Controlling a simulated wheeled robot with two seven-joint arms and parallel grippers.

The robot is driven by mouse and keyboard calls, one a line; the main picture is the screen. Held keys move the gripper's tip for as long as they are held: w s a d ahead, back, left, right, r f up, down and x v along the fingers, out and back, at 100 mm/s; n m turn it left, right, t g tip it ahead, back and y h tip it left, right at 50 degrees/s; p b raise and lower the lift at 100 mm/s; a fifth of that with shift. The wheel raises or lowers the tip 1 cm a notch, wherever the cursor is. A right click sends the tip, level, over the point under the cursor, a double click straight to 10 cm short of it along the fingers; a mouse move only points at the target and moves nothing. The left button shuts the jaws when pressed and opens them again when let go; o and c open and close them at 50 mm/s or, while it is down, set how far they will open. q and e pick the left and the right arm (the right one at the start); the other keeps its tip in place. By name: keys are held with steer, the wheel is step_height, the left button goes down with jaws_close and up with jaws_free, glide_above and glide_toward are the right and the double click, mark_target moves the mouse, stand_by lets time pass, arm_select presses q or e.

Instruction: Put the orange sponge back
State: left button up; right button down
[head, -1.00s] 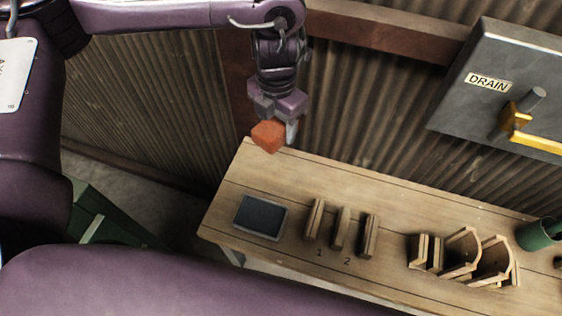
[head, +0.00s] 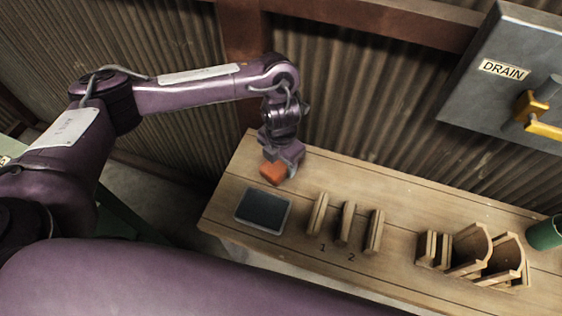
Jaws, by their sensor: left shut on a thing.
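The orange sponge (head: 273,173) is a small orange block held in the jaws of my left gripper (head: 281,170). The gripper points down over the left part of the wooden bench (head: 400,200). The sponge appears just behind a dark rectangular tray (head: 263,210) with a pale rim, which looks empty. I cannot tell whether the sponge touches the bench top. My right gripper is not in view.
Upright wooden slats (head: 344,224) marked 1 and 2 stand right of the tray. Wooden holders (head: 475,255) with curved sides and a green cup (head: 545,233) stand farther right. A grey DRAIN panel (head: 500,90) with a yellow lever (head: 530,112) is on the wall behind.

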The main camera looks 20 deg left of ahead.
arm_select(q)
steer(key=shift+f, duration=0.15)
steer(key=o, duration=1)
steer(key=shift+c, duration=0.2)
steer(key=shift+r, duration=0.35)
step_height(320, 180, up, 12)
steer(key=p, duration=0.2)
steer(key=shift+f, duration=0.15)
steer(key=shift+p, duration=0.35)
